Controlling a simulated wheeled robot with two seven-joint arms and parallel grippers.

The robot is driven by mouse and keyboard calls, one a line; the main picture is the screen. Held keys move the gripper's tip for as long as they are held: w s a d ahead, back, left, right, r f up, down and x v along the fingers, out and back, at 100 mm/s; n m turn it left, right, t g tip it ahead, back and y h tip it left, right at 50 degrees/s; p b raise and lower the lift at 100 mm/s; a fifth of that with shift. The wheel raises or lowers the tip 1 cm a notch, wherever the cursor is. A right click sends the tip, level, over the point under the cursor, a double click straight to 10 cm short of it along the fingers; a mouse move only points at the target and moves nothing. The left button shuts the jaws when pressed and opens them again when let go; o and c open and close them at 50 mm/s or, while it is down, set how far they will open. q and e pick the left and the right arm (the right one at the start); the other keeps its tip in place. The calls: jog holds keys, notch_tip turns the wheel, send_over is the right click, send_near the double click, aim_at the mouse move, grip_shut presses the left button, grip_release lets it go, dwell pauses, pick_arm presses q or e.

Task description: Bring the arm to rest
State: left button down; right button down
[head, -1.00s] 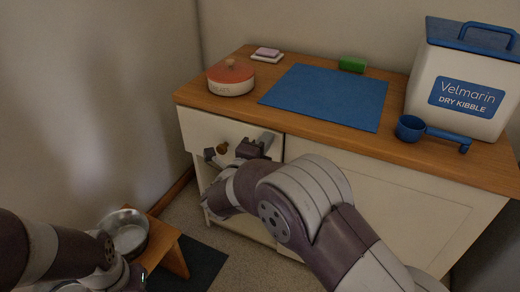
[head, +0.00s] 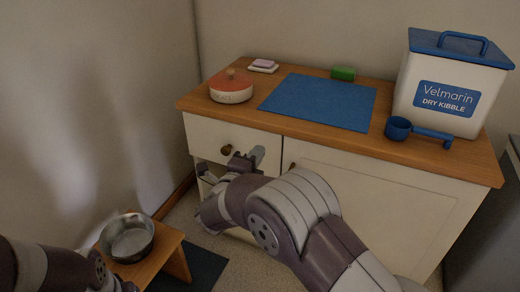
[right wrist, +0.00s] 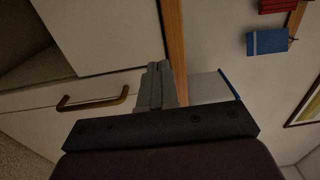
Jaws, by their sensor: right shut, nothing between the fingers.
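The right wrist view shows the closed grey fingers (right wrist: 155,86) pointing along the cabinet front, which appears sideways. Whether they touch it is hard to tell. My right arm covers part of the cabinet's lower front. Part of my left arm shows at the bottom left of the head view; its gripper is cut off.
The wooden counter (head: 300,139) bears an orange-lidded pot (head: 231,89), a blue mat (head: 318,101), a green block (head: 343,73), a blue scoop (head: 398,128) and a kibble bin (head: 448,98). A metal bowl (head: 128,239) stands on a low stool (head: 172,252) near my left arm.

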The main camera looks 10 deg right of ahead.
jog(key=s+a+f+n+g+y+p, duration=0.2)
jog(key=s+a+f+n+y, duration=0.2)
jog(key=a+f+n+y, duration=0.25)
jog(key=s+a+f+n+g+y+p, duration=0.25)
jog(key=a+n+y, duration=0.25)
jog(key=a+n, duration=0.4)
jog(key=s+d+r+n+g+p, duration=0.2)
jog(key=s+d+n+g, duration=0.4)
jog(key=s, duration=0.4)
jog(key=s+d+r+n+g+p, duration=0.25)
jog(key=s+d+n, duration=0.35)
jog(key=s+d, duration=0.3)
jog(key=s+d+r+m+p, duration=0.1)
jog(key=d+r+m+p, duration=0.1)
jog(key=d+r+p, duration=0.35)
notch_tip(320, 180, up, 36)
jog(key=a+p, duration=0.1)
jog(key=p, duration=3.3)
jog(key=shift+p, duration=0.35)
